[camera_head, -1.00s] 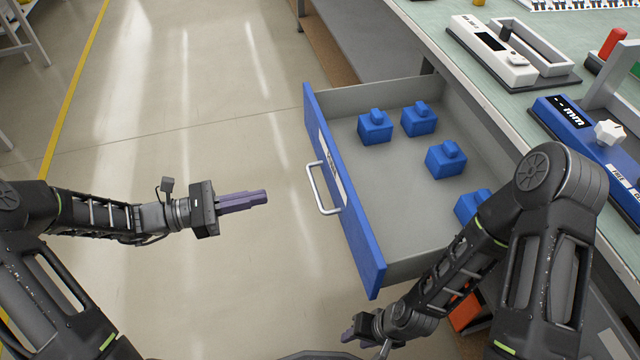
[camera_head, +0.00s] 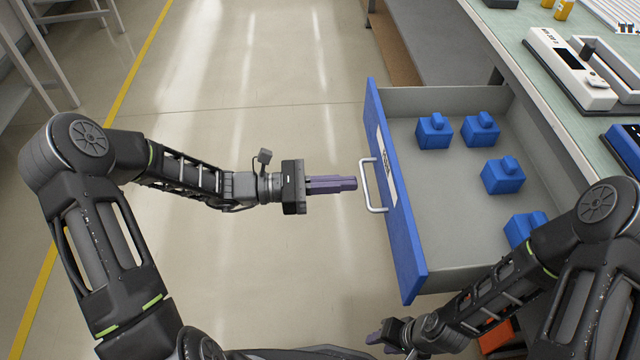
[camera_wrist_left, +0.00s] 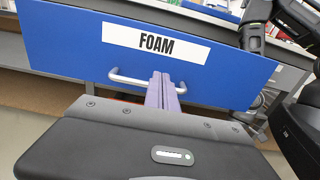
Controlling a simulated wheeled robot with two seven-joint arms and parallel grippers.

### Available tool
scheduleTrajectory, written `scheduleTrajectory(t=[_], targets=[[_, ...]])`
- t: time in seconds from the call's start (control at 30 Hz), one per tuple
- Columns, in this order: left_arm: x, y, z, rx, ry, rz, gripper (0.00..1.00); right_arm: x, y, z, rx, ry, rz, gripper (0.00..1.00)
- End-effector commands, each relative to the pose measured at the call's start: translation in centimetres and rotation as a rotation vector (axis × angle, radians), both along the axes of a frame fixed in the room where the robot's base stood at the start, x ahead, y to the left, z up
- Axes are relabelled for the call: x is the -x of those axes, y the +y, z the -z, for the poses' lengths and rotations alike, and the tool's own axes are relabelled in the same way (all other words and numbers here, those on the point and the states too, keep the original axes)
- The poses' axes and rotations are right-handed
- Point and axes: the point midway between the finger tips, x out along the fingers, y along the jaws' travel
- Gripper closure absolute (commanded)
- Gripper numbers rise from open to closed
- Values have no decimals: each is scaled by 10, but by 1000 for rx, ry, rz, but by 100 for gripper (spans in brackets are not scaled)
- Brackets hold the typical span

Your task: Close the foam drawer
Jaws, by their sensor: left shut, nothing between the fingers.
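The foam drawer (camera_head: 462,268) stands pulled out from the bench, with a blue front (camera_head: 398,225) and a grey inside. Its silver handle (camera_head: 372,187) faces left. In the left wrist view the blue front (camera_wrist_left: 60,45) carries a white FOAM label (camera_wrist_left: 155,43). My left gripper (camera_head: 354,184) is shut and empty, its purple fingers pointing right at the handle and just short of it or at it; contact cannot be told. In the left wrist view the fingers (camera_wrist_left: 162,92) overlap the handle (camera_wrist_left: 125,77). My right gripper (camera_head: 374,337) is low, below the drawer; its finger state is unclear.
Several blue foam blocks (camera_head: 434,133) lie in the drawer. The green-topped bench (camera_head: 512,50) on the right holds a white device (camera_head: 570,70) and a blue device (camera_head: 625,145). My right arm passes over the drawer's near corner.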

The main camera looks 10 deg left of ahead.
Motion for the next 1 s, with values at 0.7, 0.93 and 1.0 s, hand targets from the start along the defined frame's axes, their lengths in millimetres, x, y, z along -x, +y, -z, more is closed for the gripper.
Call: scheduleTrajectory(t=[0.7,0.93,1.0], targets=[[-18,-54,0,0,-1,-1,100,0,0,7,0,0,1,64],[-21,-55,0,-1,-2,-1,100,0,0,8,0,0,1,64],[-24,-57,0,0,-2,0,100,0,0,8,0,0,1,64]])
